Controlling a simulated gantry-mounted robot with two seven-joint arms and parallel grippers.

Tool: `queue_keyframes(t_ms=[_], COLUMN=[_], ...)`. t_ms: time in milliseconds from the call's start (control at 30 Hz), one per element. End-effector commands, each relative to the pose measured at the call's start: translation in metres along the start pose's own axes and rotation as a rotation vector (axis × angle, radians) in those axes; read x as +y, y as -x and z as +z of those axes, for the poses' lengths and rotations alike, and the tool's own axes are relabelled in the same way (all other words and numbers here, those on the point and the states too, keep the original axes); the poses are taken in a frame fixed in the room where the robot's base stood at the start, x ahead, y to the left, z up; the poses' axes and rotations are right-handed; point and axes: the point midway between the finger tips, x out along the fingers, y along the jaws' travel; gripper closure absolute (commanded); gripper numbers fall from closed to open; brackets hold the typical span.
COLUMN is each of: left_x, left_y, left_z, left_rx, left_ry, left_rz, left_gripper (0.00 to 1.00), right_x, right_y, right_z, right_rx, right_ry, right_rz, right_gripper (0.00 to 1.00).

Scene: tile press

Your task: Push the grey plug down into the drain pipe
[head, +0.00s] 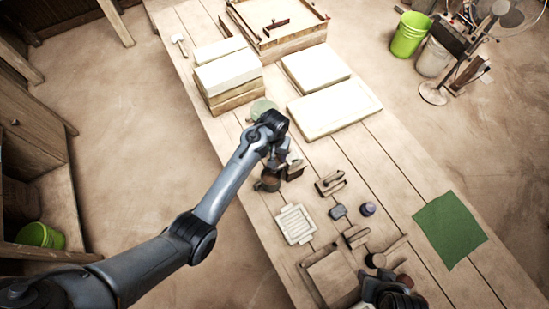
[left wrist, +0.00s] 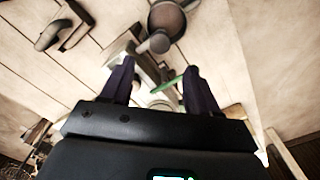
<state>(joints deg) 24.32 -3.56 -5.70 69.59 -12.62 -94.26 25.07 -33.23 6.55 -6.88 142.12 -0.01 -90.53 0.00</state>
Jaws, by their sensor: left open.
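My left gripper (head: 281,156) hangs over the middle of the plank table in the head view. In the left wrist view its two dark fingers (left wrist: 158,68) stand apart, and pale grey and green shapes show beyond the gap. I cannot tell whether the grey plug or the drain pipe is among them. A small blue-grey block (head: 338,211) and a short purple-grey cylinder (head: 368,209) stand on the table to the lower right; I cannot tell if either is the plug. A dark shape at the bottom right may be my right gripper (head: 392,296); its fingers are unclear.
A dark brown pot (head: 268,182) stands beside the left gripper; a dark round vessel (left wrist: 167,18) shows in the left wrist view. A pale grid tray (head: 295,224), a green mat (head: 450,229) and pale slabs (head: 335,108) lie on the table.

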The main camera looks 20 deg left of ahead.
Motion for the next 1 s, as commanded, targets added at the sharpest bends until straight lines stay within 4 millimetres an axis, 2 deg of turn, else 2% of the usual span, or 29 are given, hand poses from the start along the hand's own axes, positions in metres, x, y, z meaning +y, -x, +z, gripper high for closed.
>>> queue_keyframes(t_ms=[100, 267, 767, 867, 967, 1000], left_x=[0.001, 0.001, 0.000, -0.002, -0.008, -0.013], left_y=[0.013, 0.021, 0.020, 0.010, -0.010, -0.021], left_z=[0.000, 0.000, 0.003, 0.015, 0.041, 0.056], left_rx=[0.002, 0.000, -0.005, -0.031, -0.085, -0.115], left_ry=[0.000, 0.000, 0.000, 0.000, 0.002, 0.004], left_rz=[0.001, 0.001, 0.000, -0.004, -0.015, -0.022], left_gripper=[0.40, 0.40, 0.40, 0.40, 0.40, 0.40], right_x=[0.000, 0.001, 0.002, 0.002, 0.002, 0.002], right_y=[0.000, 0.000, 0.000, 0.004, 0.010, 0.014], right_z=[0.000, 0.000, 0.001, -0.001, -0.003, -0.004], right_rx=[0.000, -0.001, -0.002, -0.002, -0.002, -0.002], right_ry=[0.000, 0.003, 0.009, 0.008, 0.006, 0.006], right_rz=[0.000, 0.002, 0.007, 0.006, 0.005, 0.004], right_gripper=[0.57, 0.57, 0.57, 0.57, 0.57, 0.57])
